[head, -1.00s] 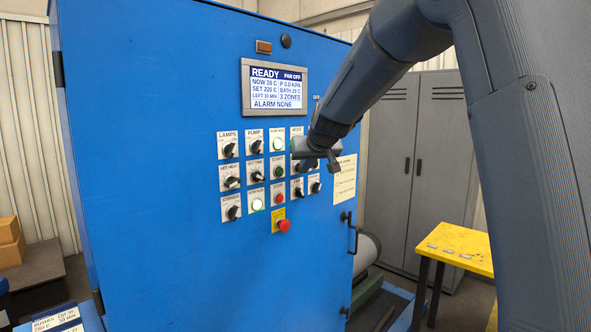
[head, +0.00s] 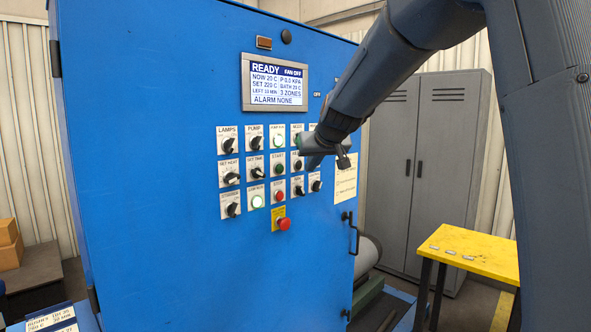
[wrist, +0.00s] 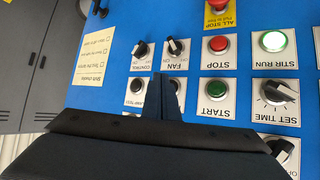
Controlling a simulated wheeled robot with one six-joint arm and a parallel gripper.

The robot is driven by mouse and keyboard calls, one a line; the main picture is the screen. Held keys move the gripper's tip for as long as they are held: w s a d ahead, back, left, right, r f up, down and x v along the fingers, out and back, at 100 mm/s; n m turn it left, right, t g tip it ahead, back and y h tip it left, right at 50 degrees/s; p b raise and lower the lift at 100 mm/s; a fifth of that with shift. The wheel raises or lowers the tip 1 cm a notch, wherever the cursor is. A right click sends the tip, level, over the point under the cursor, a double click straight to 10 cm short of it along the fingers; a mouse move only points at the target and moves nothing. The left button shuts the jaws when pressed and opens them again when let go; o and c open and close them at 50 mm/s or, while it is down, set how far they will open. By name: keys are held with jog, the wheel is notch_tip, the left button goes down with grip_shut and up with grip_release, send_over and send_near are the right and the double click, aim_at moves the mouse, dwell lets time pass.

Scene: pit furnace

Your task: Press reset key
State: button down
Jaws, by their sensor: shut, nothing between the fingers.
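The control panel (head: 240,262) is on the front of a blue cabinet, with rows of labelled knobs and buttons. I cannot read a reset label in any view. My gripper (head: 313,161) is in front of the panel's right part, and in the wrist view its shut fingers (wrist: 167,88) are empty. They partly cover a dark round button (wrist: 177,87) whose label is hidden. A dark button (wrist: 136,86) labelled lamp test is on one side of the fingers. The green start button (wrist: 215,90) is on the other. I cannot tell whether the fingers touch the panel.
Near the fingers are the fan knob (wrist: 174,46), control knob (wrist: 140,48) and red stop button (wrist: 218,44). A red all-stop button (head: 284,224) sticks out below. The display (head: 274,83) reads READY, ALARM NONE. A yellow table (head: 470,250) stands right.

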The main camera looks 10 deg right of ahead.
jog(key=shift+s+d+b, duration=0.65)
jog(key=shift+s+b, duration=0.25)
jog(key=shift+s+d+b, duration=0.6)
jog(key=shift+s+b, duration=0.25)
jog(key=s+a+f+g, duration=0.1)
jog(key=s+f+g, duration=0.1)
jog(key=s+f, duration=0.35)
jog(key=s+f+g, duration=0.1)
jog(key=s+f, duration=0.1)
jog(key=f, duration=0.7)
jog(key=s+a+f+m+g+h+b, duration=0.1)
jog(key=s+f+g, duration=0.5)
jog(key=s+f, duration=1.6)
jog(key=s, duration=0.4)
jog(key=shift+f, duration=0.15)
